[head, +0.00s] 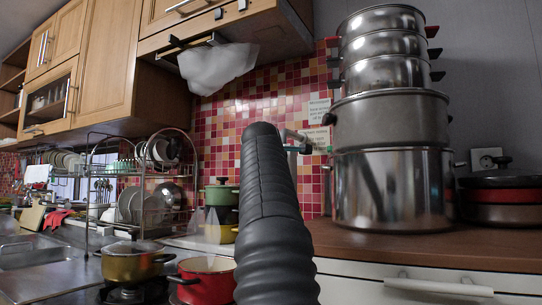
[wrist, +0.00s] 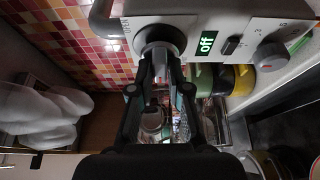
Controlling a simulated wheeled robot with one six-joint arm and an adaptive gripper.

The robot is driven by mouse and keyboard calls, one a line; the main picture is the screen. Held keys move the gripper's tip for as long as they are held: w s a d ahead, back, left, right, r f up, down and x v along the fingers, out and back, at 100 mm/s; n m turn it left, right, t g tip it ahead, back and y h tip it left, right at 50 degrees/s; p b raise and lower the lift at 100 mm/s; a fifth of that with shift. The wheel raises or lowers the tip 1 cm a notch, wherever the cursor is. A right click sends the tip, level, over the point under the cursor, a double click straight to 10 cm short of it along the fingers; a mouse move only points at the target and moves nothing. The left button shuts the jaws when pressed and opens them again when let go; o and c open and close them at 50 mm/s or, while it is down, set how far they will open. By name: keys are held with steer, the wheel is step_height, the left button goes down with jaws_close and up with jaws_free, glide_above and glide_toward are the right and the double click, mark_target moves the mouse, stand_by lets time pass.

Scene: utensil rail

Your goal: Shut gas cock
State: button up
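In the wrist view a pale panel carries a round grey knob (wrist: 160,38) with a raised bar and a small red mark; it looks like the gas cock. My gripper (wrist: 160,66) is in front of it, with its two dark fingertips on either side of the bar. I cannot tell whether the fingers press on it. A green "off" sign (wrist: 207,42) shows to the right of the knob. In the head view my dark arm hides the gripper and most of the panel.
A second knob (wrist: 272,56) and a dark switch (wrist: 229,45) sit further right on the panel. In the head view stacked steel pots (head: 392,190) stand right of my arm; a red pot (head: 207,280) and a dish rack (head: 140,185) are left.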

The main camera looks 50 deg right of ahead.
steer(key=o, duration=0.3)
steer(key=v, duration=1.2)
steer(key=shift+r, duration=0.1)
stand_by(0.4)
